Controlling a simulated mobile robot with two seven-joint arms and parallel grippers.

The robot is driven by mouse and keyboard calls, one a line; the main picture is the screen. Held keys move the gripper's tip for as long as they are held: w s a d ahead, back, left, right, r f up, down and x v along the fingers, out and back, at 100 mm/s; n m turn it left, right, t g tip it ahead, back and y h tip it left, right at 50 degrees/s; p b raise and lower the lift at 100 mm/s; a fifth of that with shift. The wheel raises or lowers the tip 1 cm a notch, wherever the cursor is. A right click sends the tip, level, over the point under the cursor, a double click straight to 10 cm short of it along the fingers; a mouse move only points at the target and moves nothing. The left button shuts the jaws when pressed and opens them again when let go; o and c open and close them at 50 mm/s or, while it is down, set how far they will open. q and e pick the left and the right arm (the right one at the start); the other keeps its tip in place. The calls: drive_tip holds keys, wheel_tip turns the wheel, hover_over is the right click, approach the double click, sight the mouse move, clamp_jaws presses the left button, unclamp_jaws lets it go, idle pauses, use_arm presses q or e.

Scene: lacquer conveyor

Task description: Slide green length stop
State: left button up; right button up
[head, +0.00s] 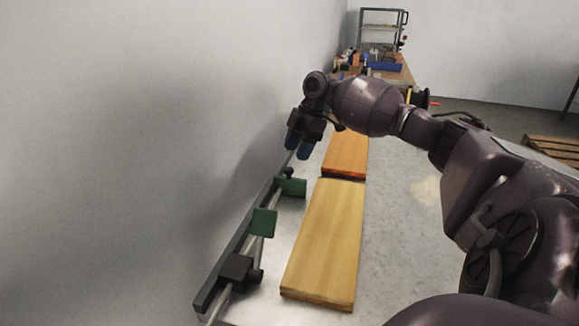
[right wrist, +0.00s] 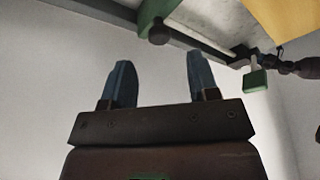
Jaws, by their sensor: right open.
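Two green plates sit on a thin metal rod along the wall side of the table: a nearer green plate (head: 263,222) and a farther green plate (head: 291,186). I cannot tell which one is the length stop. My right gripper (head: 298,145) points down above and beyond the farther plate, apart from it. Its blue fingers are spread and empty in the right wrist view (right wrist: 162,82). That view also shows a green part (right wrist: 152,12) with a dark knob (right wrist: 158,35) beyond the fingers, and a smaller green block (right wrist: 256,81) to the right. My left gripper is out of view.
A pale wooden board (head: 325,240) lies on the grey table right of the rod, with an orange board (head: 345,155) behind it. A black clamp (head: 240,270) holds the rod at the near end. The wall is close on the left. A cluttered bench (head: 385,68) stands behind.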

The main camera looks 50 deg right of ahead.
sight(290, 168)
drive_tip(key=x, duration=0.4)
drive_tip(key=shift+a+f+b, duration=0.1)
drive_tip(key=shift+f+b, duration=0.2)
drive_tip(key=shift+f, duration=0.1)
drive_tip(key=shift+w+a+f, duration=0.1)
drive_tip(key=shift+f, duration=0.15)
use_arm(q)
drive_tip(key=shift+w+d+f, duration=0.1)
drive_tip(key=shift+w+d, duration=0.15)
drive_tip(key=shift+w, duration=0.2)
